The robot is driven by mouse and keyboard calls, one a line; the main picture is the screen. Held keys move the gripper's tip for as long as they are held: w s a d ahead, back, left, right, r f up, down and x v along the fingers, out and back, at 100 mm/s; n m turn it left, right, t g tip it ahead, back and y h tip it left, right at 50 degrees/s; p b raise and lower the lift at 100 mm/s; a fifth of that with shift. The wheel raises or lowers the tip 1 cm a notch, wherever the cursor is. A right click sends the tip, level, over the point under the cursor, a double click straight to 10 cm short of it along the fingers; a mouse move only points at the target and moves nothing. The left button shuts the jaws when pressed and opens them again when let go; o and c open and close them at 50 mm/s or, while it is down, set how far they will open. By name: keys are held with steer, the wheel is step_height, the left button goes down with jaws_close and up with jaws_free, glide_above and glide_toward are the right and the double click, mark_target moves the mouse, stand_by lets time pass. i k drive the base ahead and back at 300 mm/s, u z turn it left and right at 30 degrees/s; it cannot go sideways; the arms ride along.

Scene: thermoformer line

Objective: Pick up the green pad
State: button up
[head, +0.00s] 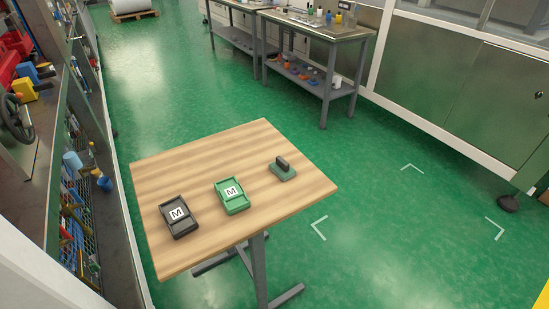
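A small green pad (282,173) with a dark upright grip on top sits at the right side of the wooden table (200,157). To its left lies a green tray-like block (236,206) with a white label marked "M". Further left is a similar black block (183,229), also marked "M". All three rest apart from each other on the tabletop. My gripper is not in view.
A metal workbench (321,30) with small items on its top and lower shelf stands at the back. Crowded shelving (66,160) lines the left side. Green-grey cabinets (480,100) stand at right. The green floor right of the table is clear, with white corner marks.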

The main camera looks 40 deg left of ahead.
mark_target(283, 168)
steer(key=u, duration=0.8)
steer(key=i, duration=0.9)
steer(key=u, duration=0.85)
